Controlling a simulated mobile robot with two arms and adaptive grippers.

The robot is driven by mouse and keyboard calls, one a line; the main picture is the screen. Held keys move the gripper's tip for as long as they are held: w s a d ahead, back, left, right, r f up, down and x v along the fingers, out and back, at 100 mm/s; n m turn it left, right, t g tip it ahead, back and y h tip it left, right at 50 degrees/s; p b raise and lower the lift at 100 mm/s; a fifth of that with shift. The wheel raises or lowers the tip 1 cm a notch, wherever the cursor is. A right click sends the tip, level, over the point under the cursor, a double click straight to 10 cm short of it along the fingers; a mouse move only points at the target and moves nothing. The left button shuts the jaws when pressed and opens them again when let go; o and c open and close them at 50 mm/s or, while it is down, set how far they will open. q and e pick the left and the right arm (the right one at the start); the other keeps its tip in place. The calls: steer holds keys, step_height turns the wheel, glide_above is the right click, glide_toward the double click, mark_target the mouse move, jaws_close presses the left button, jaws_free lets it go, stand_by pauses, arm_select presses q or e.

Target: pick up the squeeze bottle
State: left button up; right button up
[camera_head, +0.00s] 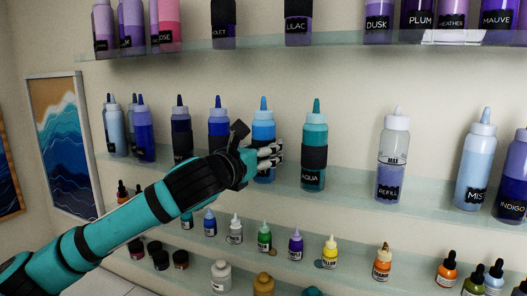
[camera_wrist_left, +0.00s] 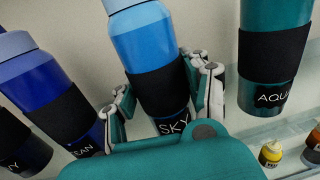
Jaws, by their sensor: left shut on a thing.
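Several squeeze bottles stand on the middle glass shelf. My left gripper (camera_head: 268,158) is shut on the light-blue squeeze bottle labelled SKY (camera_head: 263,131), at its lower body. In the left wrist view the SKY bottle (camera_wrist_left: 146,38) stands between the fingers of my left gripper (camera_wrist_left: 165,98), its black band and label facing the camera. The bottle looks upright, level with its neighbours; I cannot tell whether its base touches the shelf. My right gripper is not in view.
The teal AQUA bottle (camera_head: 314,135) stands close on the right, and a dark-blue bottle (camera_head: 219,118) on the left. A REFILL bottle (camera_head: 392,155) stands further right. Small dropper bottles line the shelf below. The upper shelf (camera_head: 270,46) is overhead.

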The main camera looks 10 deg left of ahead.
mark_target(258, 136)
arm_select(q)
steer(key=shift+c, duration=1.4)
steer(key=shift+r, duration=0.1)
steer(key=shift+r+b, duration=0.4)
steer(key=shift+r, duration=0.15)
step_height(258, 136, up, 2)
steer(key=shift+r+b, duration=0.15)
steer(key=shift+b, duration=0.45)
steer(key=s+d+b, duration=0.2)
steer(key=s+b, duration=0.1)
steer(key=s, duration=0.4)
steer(key=s+d+r+b, duration=0.1)
steer(key=s+d+b, duration=0.1)
steer(key=s, duration=0.6)
steer(key=shift+s+d+r+b, duration=0.2)
steer(key=shift+d+b, duration=0.1)
steer(key=shift+b, duration=0.35)
